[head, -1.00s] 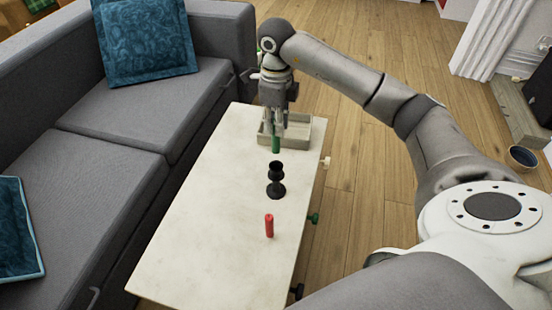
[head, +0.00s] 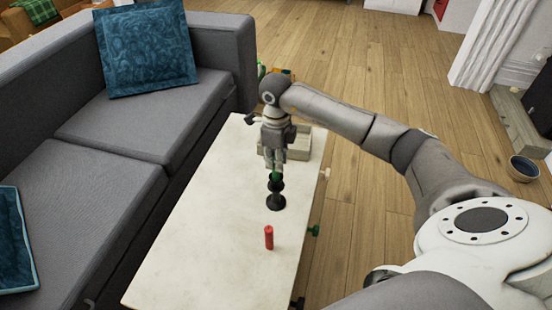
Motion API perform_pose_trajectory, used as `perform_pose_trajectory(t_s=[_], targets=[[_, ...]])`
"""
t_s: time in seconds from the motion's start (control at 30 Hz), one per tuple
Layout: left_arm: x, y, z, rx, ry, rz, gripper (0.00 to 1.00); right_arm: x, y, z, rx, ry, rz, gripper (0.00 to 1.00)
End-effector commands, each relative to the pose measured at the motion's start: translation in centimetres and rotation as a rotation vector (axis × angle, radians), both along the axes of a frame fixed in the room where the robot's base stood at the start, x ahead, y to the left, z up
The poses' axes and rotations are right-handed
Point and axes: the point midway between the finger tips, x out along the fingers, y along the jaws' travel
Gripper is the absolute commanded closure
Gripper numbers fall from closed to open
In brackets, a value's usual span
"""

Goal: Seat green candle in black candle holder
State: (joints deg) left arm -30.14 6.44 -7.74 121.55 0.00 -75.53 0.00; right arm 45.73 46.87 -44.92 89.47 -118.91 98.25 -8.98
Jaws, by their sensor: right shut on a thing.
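The black candle holder (head: 276,201) stands upright on the pale table (head: 205,245). My right gripper (head: 274,165) is directly above it, pointing down and shut on the green candle (head: 274,176). Only a short piece of the green candle shows between the fingers and the top of the holder. Its lower end is at the holder's cup; I cannot tell whether it is inside the cup or just behind or above it. My left gripper is not in view.
A beige tray (head: 299,146) lies at the table's far end, partly behind my gripper. A grey sofa (head: 120,130) runs along the left. The table's near left part is clear.

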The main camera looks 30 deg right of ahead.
Motion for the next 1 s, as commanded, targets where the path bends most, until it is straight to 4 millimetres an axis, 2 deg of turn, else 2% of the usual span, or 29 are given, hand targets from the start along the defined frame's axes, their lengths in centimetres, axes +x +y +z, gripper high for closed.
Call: perform_pose_trajectory(t_s=[0.43, 0.47, 0.6, 1.0], targets=[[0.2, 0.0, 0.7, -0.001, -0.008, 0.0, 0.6, 0.0, 0.0, -0.4, 0.0, -0.001, 0.0, 1.0], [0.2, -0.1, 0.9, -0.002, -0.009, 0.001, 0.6, 0.0, 0.0, -0.3, -0.001, -0.001, 0.0, 0.8], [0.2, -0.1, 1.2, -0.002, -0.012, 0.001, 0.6, 0.0, 0.0, -0.3, 0.0, 0.0, 0.0, 0.61], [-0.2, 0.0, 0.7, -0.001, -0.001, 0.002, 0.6, 0.0, 0.0, -0.4, 0.001, -0.001, 0.0, 0.6]])
